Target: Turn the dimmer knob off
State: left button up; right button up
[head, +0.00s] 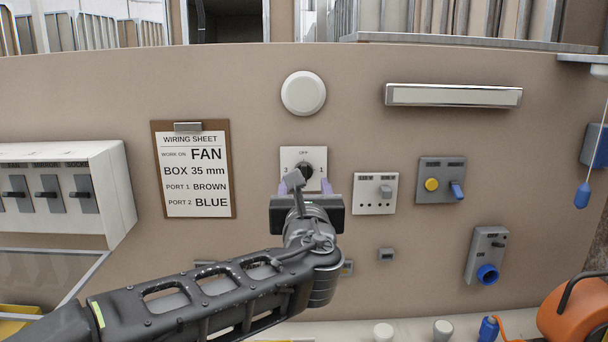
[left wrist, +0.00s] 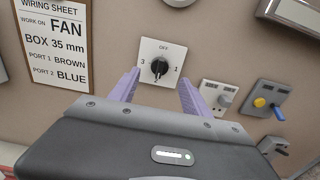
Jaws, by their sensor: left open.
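The dimmer knob (left wrist: 159,67) is a black rotary knob on a white square plate (left wrist: 152,49). The plate is marked OFF at the top, 3 at the left and 1 at the right. In the left wrist view the knob's pointer seems to aim downward, away from OFF. In the head view the knob (head: 306,169) is partly hidden by my wrist. My left gripper (left wrist: 158,88) is open, its two purple fingers apart in front of the plate, one below each side of the knob. It also shows in the head view (head: 306,186). My right gripper is not in view.
A socket with a switch (head: 375,194) and a grey box with a yellow button and blue lever (head: 441,184) are right of the plate. A wiring sheet clipboard (head: 194,170) hangs left. A round white disc (head: 303,93) is above.

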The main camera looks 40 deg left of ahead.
aim_at(304, 173)
pick_arm(q)
jog(key=shift+w, duration=0.1)
jog(key=p+x, duration=0.1)
jog(key=x, duration=0.6)
jog(key=shift+w+a+f+p, duration=0.1)
jog(key=shift+w+a+p, duration=0.2)
jog(key=shift+p, duration=0.1)
grip_shut()
dwell(0.3)
